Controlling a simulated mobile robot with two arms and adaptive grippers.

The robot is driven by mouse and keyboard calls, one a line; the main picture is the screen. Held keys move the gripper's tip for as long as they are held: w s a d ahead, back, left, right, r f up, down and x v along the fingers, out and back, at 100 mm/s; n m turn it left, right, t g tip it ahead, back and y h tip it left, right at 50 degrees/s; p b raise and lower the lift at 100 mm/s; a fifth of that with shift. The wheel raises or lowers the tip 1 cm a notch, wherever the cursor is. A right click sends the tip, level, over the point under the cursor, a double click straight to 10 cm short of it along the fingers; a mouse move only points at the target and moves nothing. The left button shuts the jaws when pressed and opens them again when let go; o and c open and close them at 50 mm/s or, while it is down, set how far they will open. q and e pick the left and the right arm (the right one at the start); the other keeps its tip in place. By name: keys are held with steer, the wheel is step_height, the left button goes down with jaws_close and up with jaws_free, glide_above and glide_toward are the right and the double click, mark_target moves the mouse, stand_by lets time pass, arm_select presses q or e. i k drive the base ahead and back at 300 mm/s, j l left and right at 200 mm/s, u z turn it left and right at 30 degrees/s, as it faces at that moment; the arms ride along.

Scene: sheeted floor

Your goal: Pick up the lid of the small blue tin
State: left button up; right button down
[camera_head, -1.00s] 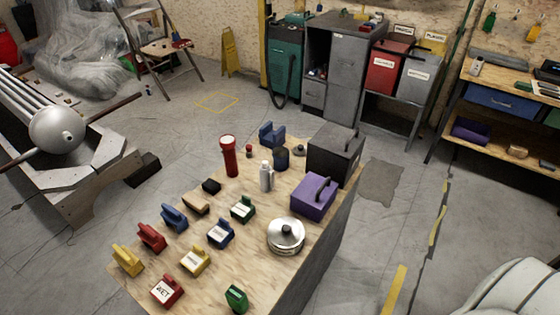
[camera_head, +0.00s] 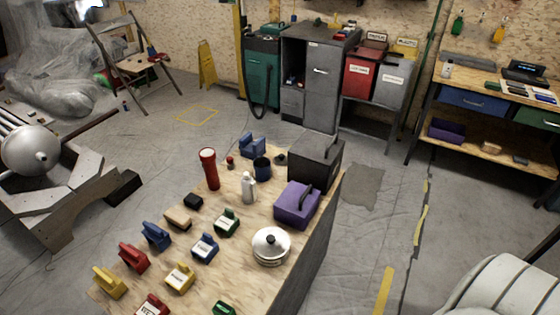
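A small dark blue tin (camera_head: 262,168) stands upright near the far end of the plywood-topped bench (camera_head: 225,275). Its top looks open, but it is too small to be sure. A small round grey piece with a dark knob, perhaps its lid (camera_head: 280,159), lies just right of it, close to the black box (camera_head: 315,163). Neither of my grippers shows in the view.
A blue block (camera_head: 252,147), red flashlight (camera_head: 209,169), white bottle (camera_head: 248,188) and purple box (camera_head: 297,204) surround the tin. Several coloured blocks fill the left side.

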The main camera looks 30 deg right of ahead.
mark_target(281, 159)
steer(key=k+l+u, duration=0.1)
steer(key=l+u, duration=0.25)
steer(key=k+l+u, duration=0.1)
steer(key=u, duration=0.25)
steer(key=k+l+u, duration=0.15)
steer(key=u, duration=0.15)
steer(key=l+u, duration=0.2)
steer(key=u, duration=0.25)
steer(key=k+l+u, duration=0.15)
steer(key=u, duration=0.35)
steer(key=k+l+u, duration=0.1)
steer(key=u, duration=0.35)
steer(key=k+u, duration=0.2)
steer(key=u, duration=0.25)
steer(key=k+l+u, duration=0.5)
steer(key=k+u, duration=0.7)
